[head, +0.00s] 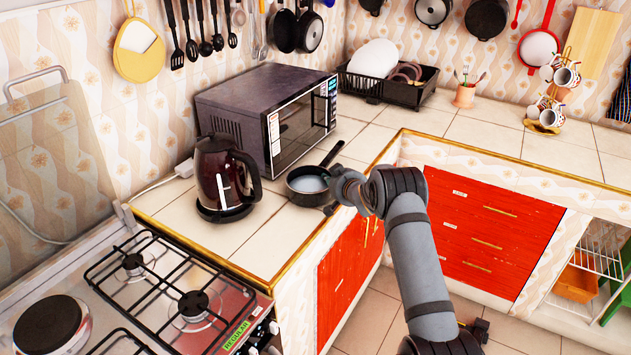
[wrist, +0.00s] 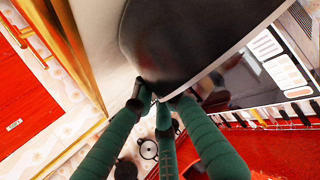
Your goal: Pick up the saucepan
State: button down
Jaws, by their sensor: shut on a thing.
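The saucepan (head: 306,186) is dark, with a light inside and a handle pointing up and to the right. In the head view it is at the counter's front edge, before the microwave. I cannot tell whether it rests on the counter or is slightly raised. My gripper (head: 332,192) is at its right side, partly hidden by my own wrist. In the wrist view the saucepan (wrist: 180,40) is a large dark round shape at the top. The green fingers of my gripper (wrist: 157,97) close together at its lower edge. The exact contact is hard to see.
A dark kettle (head: 224,175) stands left of the saucepan. The microwave (head: 270,112) is behind it, close by. A gas stove (head: 170,290) is at the lower left. Red drawers (head: 485,230) are at the right. The counter by the corner (head: 385,122) is clear.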

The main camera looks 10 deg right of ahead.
dwell(0.6)
jog(key=shift+w+r, duration=0.1)
jog(key=shift+r, duration=0.05)
jog(key=shift+r, duration=0.1)
